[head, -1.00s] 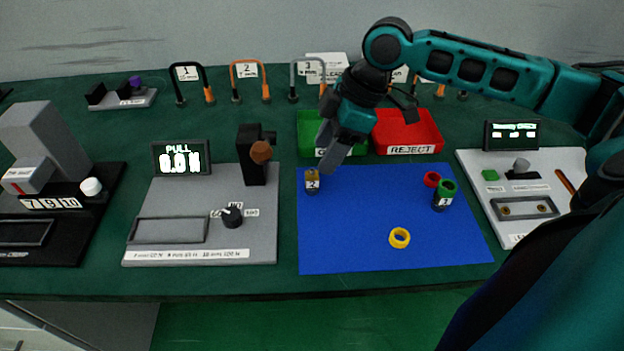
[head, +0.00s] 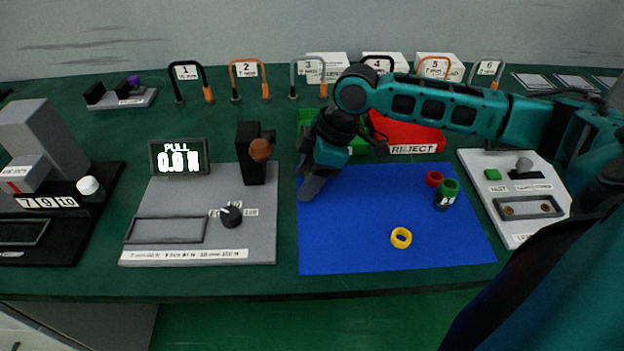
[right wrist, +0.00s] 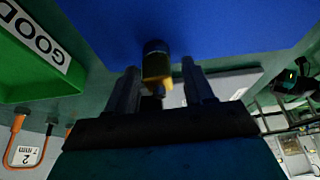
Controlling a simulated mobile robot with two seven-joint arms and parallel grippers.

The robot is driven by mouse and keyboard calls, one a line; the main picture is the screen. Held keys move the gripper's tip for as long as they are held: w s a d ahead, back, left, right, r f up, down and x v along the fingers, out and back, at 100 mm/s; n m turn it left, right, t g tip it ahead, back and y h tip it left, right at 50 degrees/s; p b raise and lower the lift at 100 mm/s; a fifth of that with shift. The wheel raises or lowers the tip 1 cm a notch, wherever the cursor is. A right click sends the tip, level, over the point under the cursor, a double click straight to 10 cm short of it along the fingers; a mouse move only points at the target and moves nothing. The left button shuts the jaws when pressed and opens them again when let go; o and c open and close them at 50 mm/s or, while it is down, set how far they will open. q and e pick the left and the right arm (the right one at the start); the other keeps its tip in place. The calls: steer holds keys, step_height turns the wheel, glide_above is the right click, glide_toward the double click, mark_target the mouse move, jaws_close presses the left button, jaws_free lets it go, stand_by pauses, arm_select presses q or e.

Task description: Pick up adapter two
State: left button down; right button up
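Adapter two (right wrist: 156,60), a small upright cylinder with a dark body and a yellow end, stands on the blue mat (head: 360,250). It shows in the right wrist view between the two finger tips, with a gap visible beside it. In the head view my right gripper (head: 307,190) hides it at the mat's upper left. My right gripper, also in the right wrist view (right wrist: 161,68), is open and low over the mat, its fingers on either side of the adapter. I cannot tell whether they touch it. My left gripper is not in view.
A green-topped adapter (head: 446,196), a red ring (head: 433,179) and a yellow ring (head: 401,238) are on the mat. A green bin (right wrist: 40,75) and a red reject bin (head: 420,135) stand behind it. A grey pull tester (head: 190,195) stands left of the mat.

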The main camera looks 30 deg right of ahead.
steer(key=c, duration=0.9)
jaws_close()
steer(key=shift+r, duration=0.1)
